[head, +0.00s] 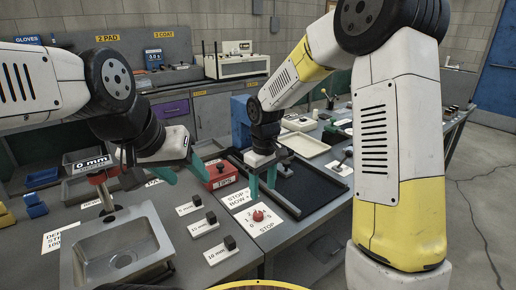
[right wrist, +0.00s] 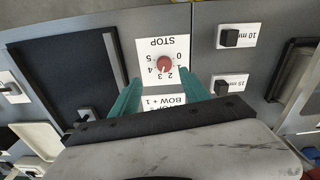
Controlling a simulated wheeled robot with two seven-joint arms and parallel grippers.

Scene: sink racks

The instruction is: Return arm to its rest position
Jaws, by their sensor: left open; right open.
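My right arm comes in from the right in the head view. Its gripper (head: 262,184) has teal fingers pointing down, apart and empty, near the front left edge of the black tray. In the right wrist view the open fingers (right wrist: 163,88) show on either side of a white dial card with a red knob (right wrist: 164,64). The knob (head: 258,215) also shows in the head view, in front of the fingers; contact is not visible. My left gripper (head: 185,172) is open and empty above the bench, left of the red box (head: 221,174).
A metal sink (head: 120,222) is at the front left. Several black switches on white cards (head: 207,225) lie right of it. Open floor (head: 480,190) is at the right.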

